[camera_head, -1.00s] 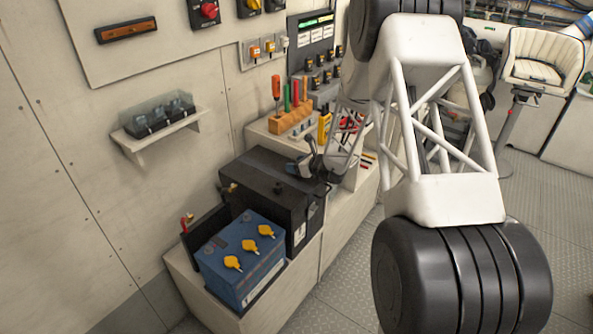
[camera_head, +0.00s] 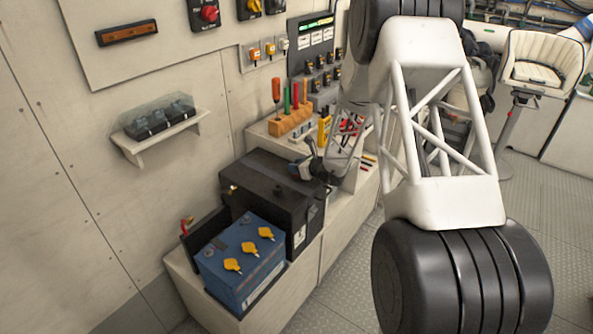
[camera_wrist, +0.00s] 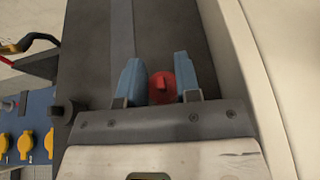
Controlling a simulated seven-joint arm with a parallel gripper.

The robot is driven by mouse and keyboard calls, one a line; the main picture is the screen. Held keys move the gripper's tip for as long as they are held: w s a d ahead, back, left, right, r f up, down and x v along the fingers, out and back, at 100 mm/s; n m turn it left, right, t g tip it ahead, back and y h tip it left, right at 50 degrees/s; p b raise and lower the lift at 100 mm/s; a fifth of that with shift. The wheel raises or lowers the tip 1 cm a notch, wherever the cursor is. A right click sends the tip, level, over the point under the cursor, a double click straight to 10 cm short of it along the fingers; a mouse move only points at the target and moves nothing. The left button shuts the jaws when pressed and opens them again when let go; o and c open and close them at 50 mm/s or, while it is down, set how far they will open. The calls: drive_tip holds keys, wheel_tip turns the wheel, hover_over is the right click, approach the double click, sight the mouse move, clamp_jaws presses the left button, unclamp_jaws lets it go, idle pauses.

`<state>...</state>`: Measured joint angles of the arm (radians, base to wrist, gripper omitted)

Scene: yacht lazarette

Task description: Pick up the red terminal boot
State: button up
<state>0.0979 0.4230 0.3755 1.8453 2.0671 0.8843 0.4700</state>
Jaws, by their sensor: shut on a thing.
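The red terminal boot (camera_wrist: 160,88) is a small rounded red piece with a raised nub, seen from above in the wrist view. It sits between the two blue fingers of my gripper (camera_wrist: 160,80), which is shut on it. In the head view my gripper (camera_head: 300,168) is low over the far part of the black battery box (camera_head: 268,192). The boot cannot be made out there. Whether its underside touches the box lid cannot be told.
A blue battery (camera_head: 240,262) with yellow caps stands in front of the black box. A red-ended lead (camera_head: 186,223) rises beside it near the wall. A wooden tool block (camera_head: 290,121) stands behind. A shelf (camera_head: 160,137) juts from the wall.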

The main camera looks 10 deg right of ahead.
drive_tip(key=shift+r, duration=0.1)
clamp_jaws()
drive_tip(key=shift+r, duration=0.55)
wheel_tip(320, 180, up, 2)
drive_tip(key=s+r, duration=0.1)
drive_tip(key=s, duration=1.5)
drive_tip(key=shift+d+r, duration=0.3)
